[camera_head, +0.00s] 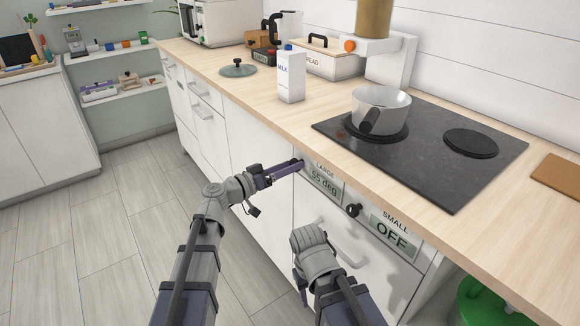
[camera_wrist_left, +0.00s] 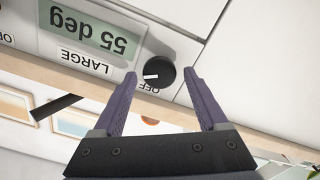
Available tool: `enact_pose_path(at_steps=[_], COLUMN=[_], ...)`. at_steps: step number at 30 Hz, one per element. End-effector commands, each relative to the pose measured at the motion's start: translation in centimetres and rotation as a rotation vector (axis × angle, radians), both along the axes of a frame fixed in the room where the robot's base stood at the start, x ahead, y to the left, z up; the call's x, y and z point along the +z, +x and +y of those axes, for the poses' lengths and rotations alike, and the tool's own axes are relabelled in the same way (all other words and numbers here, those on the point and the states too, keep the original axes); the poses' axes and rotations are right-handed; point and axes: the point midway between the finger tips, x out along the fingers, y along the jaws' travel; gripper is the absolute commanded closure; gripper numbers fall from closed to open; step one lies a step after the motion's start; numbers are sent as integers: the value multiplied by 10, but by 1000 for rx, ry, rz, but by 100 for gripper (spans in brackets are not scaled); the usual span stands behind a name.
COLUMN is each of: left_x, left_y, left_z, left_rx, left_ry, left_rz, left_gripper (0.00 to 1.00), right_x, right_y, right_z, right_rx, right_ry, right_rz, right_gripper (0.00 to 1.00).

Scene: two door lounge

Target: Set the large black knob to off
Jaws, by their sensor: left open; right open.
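The large black knob (camera_wrist_left: 158,77) is on the white front panel beside the display (camera_wrist_left: 80,28), which reads "55 deg" over the label "LARGE". Its white mark points left in the left wrist view, and an "OFF" label sits by its rim. My left gripper (camera_wrist_left: 165,98) is open with one finger on each side of the knob; I cannot tell whether they touch it. In the head view my left gripper (camera_head: 298,166) reaches the panel left of the display (camera_head: 324,183) and mostly covers the knob. My right gripper (camera_head: 302,290) hangs low before the cabinet, mostly hidden.
A second black knob (camera_head: 352,210) sits beside the "SMALL" display (camera_head: 390,236), which reads "OFF". Above are the cooktop (camera_head: 430,150) with a steel pot (camera_head: 381,108) and a milk carton (camera_head: 291,75) on the counter. A drawer handle (camera_head: 338,243) sticks out below. The floor at left is clear.

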Motion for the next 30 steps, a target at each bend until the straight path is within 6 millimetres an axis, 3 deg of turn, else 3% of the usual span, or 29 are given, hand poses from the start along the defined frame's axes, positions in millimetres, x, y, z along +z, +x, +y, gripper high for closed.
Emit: enact_pose_path(at_steps=[12, 30], left_x=[0, 0], left_y=[4, 4], left_z=[-6, -5], left_rx=[1, 1], left_ry=[0, 0], left_rz=[0, 0], left_gripper=[27, 94], right_x=[0, 0], right_y=[0, 0], right_z=[0, 0], right_rx=[0, 0], right_ry=[0, 0], right_rz=[0, 0], right_gripper=[50, 50])
